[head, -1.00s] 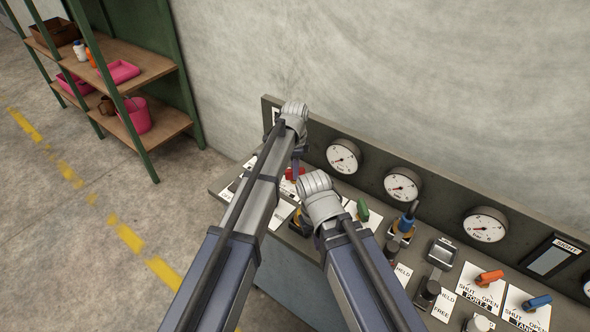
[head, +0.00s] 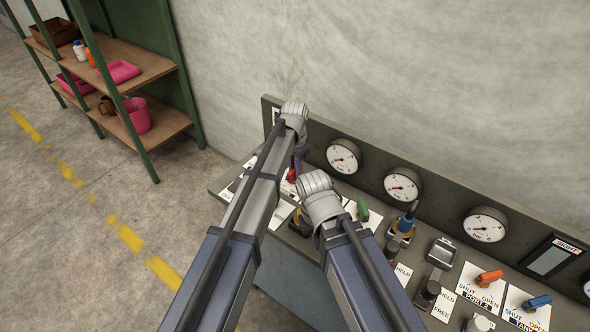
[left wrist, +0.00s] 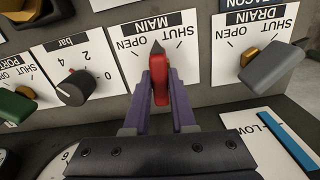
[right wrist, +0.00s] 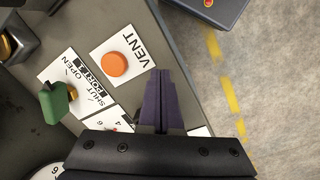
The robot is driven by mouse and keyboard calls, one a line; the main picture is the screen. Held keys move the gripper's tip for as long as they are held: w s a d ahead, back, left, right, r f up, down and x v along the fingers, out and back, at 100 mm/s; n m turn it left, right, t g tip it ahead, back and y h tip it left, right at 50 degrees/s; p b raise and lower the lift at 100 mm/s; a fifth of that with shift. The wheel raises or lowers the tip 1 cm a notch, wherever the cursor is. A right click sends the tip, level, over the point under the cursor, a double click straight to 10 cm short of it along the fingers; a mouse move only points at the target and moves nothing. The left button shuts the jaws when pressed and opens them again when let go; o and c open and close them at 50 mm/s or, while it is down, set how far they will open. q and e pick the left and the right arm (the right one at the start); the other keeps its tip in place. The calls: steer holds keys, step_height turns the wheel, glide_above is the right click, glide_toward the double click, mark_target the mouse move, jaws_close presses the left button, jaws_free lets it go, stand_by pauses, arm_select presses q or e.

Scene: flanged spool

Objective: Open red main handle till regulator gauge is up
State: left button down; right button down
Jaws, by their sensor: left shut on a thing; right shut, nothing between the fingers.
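The red main handle (left wrist: 159,80) sits between the purple fingers of my left gripper (left wrist: 155,100), which is shut on it. Its dark tip points up in the left wrist view, between the OPEN and SHUT marks of the MAIN label (left wrist: 180,38). A little of the handle (head: 291,175) shows in the head view beside my left arm. Round white gauges (head: 343,156) stand on the back plate; which one is the regulator gauge, I cannot tell. My right gripper (right wrist: 155,85) is shut and empty above the panel's edge, close to the VENT label.
A black regulator knob (left wrist: 75,87) and a grey drain handle (left wrist: 273,65) flank the main handle. Near my right gripper are an orange vent button (right wrist: 114,64) and a green port handle (right wrist: 55,102). A shelf (head: 150,65) stands at the left, away from the panel.

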arm_select(q)
steer(key=n, duration=0.5)
steer(key=shift+n, duration=2.5)
steer(key=c, duration=0.7)
jaws_free()
steer(key=shift+c, duration=0.2)
steer(key=shift+r, duration=0.15)
arm_select(e)
steer(key=shift+r, duration=0.15)
arm_select(q)
step_height(320, 180, up, 8)
steer(key=p, duration=0.8)
steer(key=shift+f, duration=0.2)
arm_select(e)
step_height(320, 180, up, 8)
steer(key=shift+f, duration=0.25)
